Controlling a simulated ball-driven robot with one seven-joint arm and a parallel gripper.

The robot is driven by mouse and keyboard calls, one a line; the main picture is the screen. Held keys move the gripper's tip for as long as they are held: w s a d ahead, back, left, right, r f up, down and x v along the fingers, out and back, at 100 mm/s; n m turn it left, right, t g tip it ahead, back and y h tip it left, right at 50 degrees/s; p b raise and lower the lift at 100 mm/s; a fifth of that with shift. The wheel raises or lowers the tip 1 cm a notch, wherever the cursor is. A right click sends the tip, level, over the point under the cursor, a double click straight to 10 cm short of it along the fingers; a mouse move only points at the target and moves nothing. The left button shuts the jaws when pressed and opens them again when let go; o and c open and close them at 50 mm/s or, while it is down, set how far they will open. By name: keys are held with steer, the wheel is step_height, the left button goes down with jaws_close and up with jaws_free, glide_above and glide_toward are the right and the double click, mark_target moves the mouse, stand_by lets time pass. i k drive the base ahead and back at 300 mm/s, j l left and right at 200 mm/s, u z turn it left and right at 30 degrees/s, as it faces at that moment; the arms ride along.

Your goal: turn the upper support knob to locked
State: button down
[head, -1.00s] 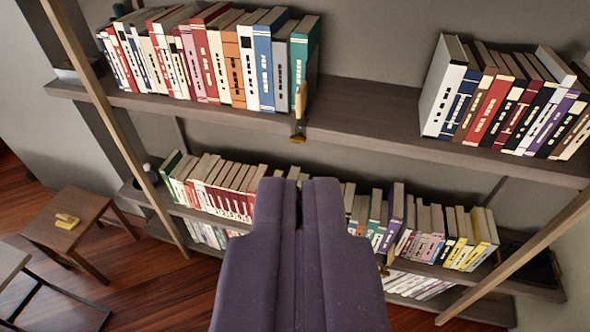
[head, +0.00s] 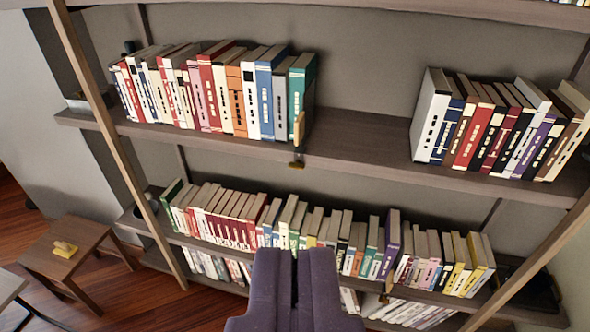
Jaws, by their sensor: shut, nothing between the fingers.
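A second small brass-coloured part (head: 385,298) shows at the lower shelf edge, partly among the books. My gripper (head: 295,254) is dark purple, shut and empty. It sits at the bottom middle of the view, below the upper knob in the picture and apart from it. I cannot read any lock marking on the knob.
Books (head: 215,90) fill the upper shelf left of the knob, and more books (head: 495,125) stand at its right. Between them the shelf is bare. Slanted wooden posts (head: 115,150) flank the shelves. A stool (head: 75,250) with a yellow object (head: 65,249) stands at lower left.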

mark_target(297, 165)
steer(key=i+l+u, duration=0.15)
steer(key=i+u, duration=0.15)
steer(key=i, duration=0.15)
steer(key=i+l+u, duration=0.35)
steer(key=i+j, duration=0.05)
steer(key=i, duration=0.05)
